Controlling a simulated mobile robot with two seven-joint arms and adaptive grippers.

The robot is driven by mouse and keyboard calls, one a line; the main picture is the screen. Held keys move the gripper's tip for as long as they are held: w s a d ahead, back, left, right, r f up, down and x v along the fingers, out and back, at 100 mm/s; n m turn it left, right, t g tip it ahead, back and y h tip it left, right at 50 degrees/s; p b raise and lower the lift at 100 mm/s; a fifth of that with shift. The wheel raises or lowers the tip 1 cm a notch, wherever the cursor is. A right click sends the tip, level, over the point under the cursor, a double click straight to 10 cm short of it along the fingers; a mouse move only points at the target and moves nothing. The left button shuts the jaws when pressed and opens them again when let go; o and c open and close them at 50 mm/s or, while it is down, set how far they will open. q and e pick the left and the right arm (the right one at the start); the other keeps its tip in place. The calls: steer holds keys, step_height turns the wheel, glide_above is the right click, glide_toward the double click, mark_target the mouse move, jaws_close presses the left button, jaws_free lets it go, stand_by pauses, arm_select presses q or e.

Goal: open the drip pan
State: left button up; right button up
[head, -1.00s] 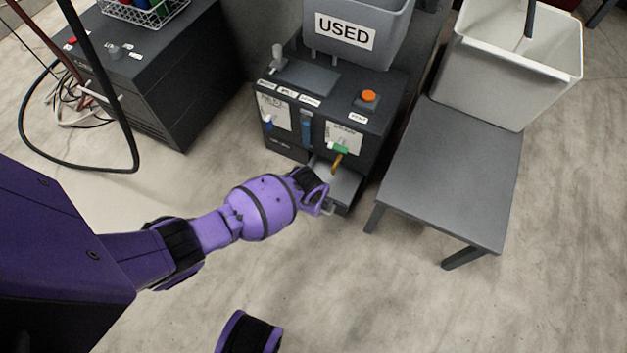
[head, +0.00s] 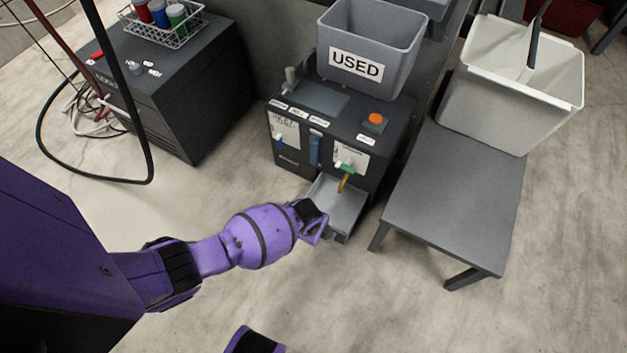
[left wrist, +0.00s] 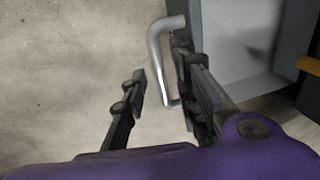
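The drip pan (head: 345,203) is a grey tray sliding out of the low front of the dark machine (head: 300,160). It stands well out, with its inside showing under the amber spout (head: 344,184). Its wall also shows in the left wrist view (left wrist: 240,45). My left gripper (head: 322,232) is at the pan's front edge. In the left wrist view, the pan's bent grey handle (left wrist: 156,60) lies between the two fingers of my left gripper (left wrist: 162,88). The fingers are apart, with a gap beside the handle. My right gripper is not in view.
A grey bin marked USED (head: 372,45) stands on the machine. A low grey table (head: 455,190) with a white bin (head: 505,105) is close on the right. A black cabinet (head: 190,90) and a hanging hose (head: 142,150) are at left. The floor in front is clear.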

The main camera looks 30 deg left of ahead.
arm_select(q)
step_height(320, 180, up, 12)
steer(key=s, duration=0.2)
steer(key=shift+s, duration=0.15)
steer(key=shift+f, duration=0.15)
stand_by(0.5)
